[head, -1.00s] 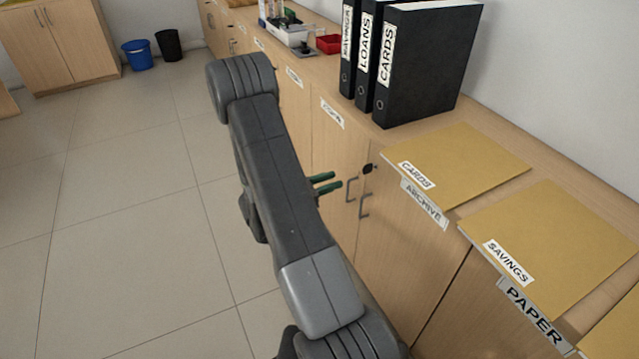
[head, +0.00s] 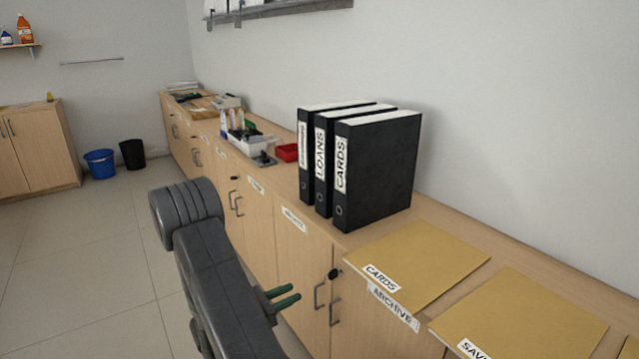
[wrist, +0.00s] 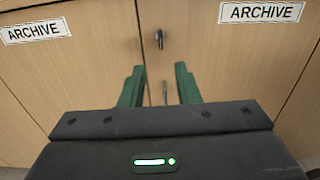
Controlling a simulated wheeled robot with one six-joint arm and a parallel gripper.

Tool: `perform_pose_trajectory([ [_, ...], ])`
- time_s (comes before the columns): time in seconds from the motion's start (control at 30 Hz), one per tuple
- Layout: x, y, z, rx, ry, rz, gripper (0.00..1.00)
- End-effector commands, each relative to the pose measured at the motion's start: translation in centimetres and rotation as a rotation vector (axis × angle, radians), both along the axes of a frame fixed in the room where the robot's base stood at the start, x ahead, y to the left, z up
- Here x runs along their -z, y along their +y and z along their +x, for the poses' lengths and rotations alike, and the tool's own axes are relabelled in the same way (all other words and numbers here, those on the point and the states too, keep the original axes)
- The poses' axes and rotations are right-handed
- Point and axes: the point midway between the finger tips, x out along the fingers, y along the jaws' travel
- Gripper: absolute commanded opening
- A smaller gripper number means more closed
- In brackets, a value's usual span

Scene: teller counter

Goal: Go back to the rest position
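My gripper (head: 283,297) shows in the head view as two green fingertips beside my grey arm, in front of the wooden cabinet doors. In the wrist view my gripper (wrist: 160,85) has its two green fingers apart with nothing held between them. Beyond the gap, the cabinet door seam, a dark key in its lock (wrist: 160,38) and part of the door handles show. Two white ARCHIVE labels (wrist: 262,12) are on the cabinet front. The arm hides part of the doors in the head view.
The cabinet counter bears black binders (head: 375,175), a CARDS envelope (head: 415,262), a SAVINGS envelope (head: 525,320), a red tray (head: 288,153) and desk supplies. Door handles (head: 319,297) stick out near my gripper. A blue bin (head: 100,163) and black bin (head: 132,153) stand far left. Floor at left is clear.

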Motion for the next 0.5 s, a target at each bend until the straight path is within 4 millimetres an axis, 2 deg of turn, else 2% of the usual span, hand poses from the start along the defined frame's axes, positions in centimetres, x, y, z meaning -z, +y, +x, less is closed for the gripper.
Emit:
perform_pose_trajectory([
  [0.5,0.0,-6.3,4.4,0.006,-0.001,0.001,0.29],
])
